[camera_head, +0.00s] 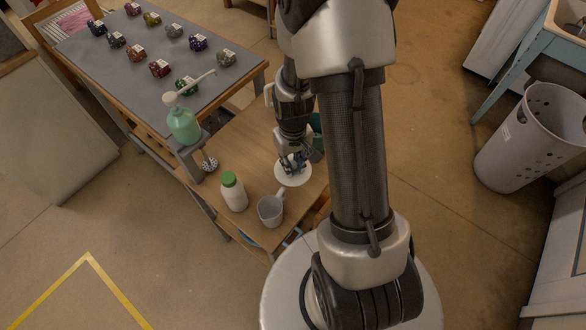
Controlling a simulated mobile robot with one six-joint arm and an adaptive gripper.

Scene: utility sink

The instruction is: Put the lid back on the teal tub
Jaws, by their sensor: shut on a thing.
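A round white lid (291,180) shows under my gripper (293,166), above or at the small wooden table. My gripper points down and is shut on the lid near its middle. I cannot tell whether the lid touches the tabletop. A dark teal thing, likely the teal tub (317,127), shows just behind and to the right of my gripper. My arm hides most of it, so its opening cannot be seen.
On the wooden table (234,141) stand a white bottle with a green cap (234,192), a grey mug (270,211) and a brush (207,161). A green pump bottle (183,125) stands to the left. A grey-topped table (150,60) holds several small coloured items.

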